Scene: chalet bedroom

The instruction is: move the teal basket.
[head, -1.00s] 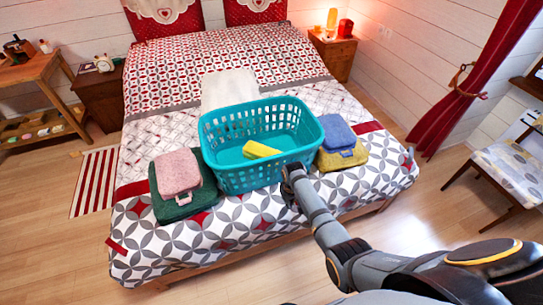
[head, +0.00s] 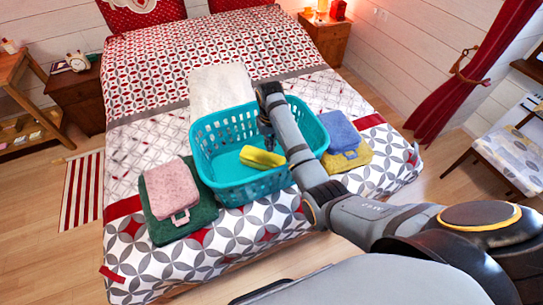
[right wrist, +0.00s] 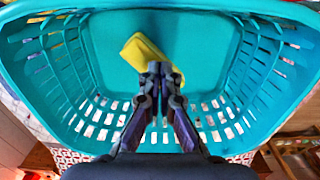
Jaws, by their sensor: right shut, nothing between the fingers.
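The teal basket (head: 222,180) stands on the near half of the bed, with slotted walls and an open top. It also fills most of the right wrist view (right wrist: 110,20). A folded yellow cloth (head: 262,158) lies inside on its floor and shows in the right wrist view (right wrist: 142,50). My right gripper (head: 268,140) is over the basket's inside, pointing down. Its fingers are together and empty in the right wrist view (right wrist: 160,70), beside the yellow cloth. My right forearm crosses and hides part of the basket's right side. My left gripper is not in view.
A pink towel (head: 170,187) on a green one (head: 180,228) lies left of the basket. A blue towel (head: 338,132) on a mustard one (head: 350,158) lies right of it. A white cloth (head: 220,88) lies behind. The patterned bed (head: 150,258) has bare space in front.

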